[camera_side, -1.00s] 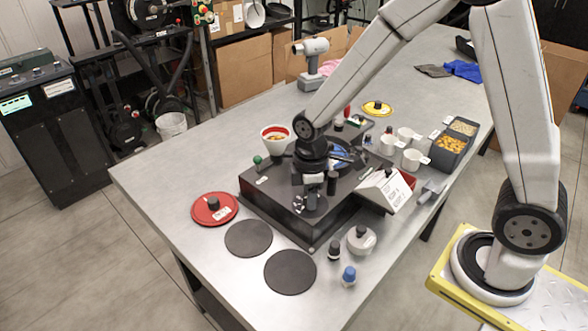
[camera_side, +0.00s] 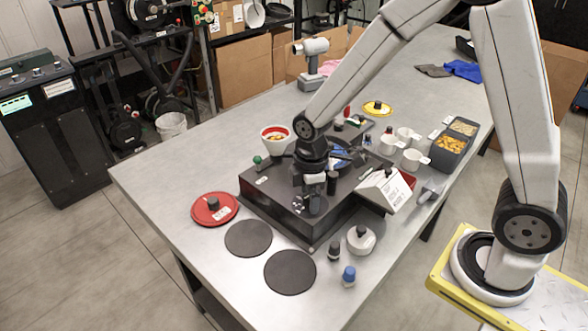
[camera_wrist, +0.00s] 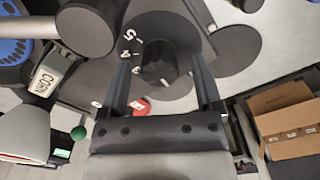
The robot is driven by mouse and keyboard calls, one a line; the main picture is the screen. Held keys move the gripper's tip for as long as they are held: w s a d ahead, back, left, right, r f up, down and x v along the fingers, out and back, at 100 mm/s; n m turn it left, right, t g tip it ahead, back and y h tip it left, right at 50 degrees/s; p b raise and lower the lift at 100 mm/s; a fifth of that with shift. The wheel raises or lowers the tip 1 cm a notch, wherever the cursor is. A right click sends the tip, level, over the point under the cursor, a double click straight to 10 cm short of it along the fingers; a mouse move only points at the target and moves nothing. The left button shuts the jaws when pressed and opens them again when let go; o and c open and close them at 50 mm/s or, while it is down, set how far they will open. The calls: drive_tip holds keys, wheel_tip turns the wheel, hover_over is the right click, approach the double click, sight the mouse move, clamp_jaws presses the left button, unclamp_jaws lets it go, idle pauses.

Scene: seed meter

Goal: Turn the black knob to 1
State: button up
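The black knob (camera_wrist: 158,62) sits on a dark round dial with white numerals, of which a 5 and a 4 show at its left in the wrist view. A pale mark shows on the knob's near side. My gripper (camera_wrist: 161,68) is open, with one finger on each side of the knob and a visible gap on both sides. In the side view my gripper (camera_side: 312,206) points down over the front of the dark seed meter box (camera_side: 270,195) and largely hides the knob. I cannot tell the fingertip height against the knob.
A red lid (camera_side: 200,215) and two dark discs (camera_side: 248,238) lie left and front of the box. A bowl (camera_side: 276,135) and a green ball knob (camera_side: 257,160) stand at the back left. Small knobbed pieces (camera_side: 361,239) stand at the front right.

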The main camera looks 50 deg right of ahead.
sight(309, 195)
drive_tip(key=shift+r, duration=3.9)
drive_tip(key=shift+s, duration=0.1)
drive_tip(key=shift+s+d+f+m, duration=0.25)
drive_tip(key=shift+s+d+m, duration=0.15)
drive_tip(key=shift+m, duration=0.4)
drive_tip(key=s+d+f+m+t, duration=0.2)
drive_tip(key=s+d+f+m, duration=0.1)
drive_tip(key=s+m, duration=0.4)
drive_tip(key=shift+m+t, duration=0.3)
drive_tip(key=shift+m, duration=1.1)
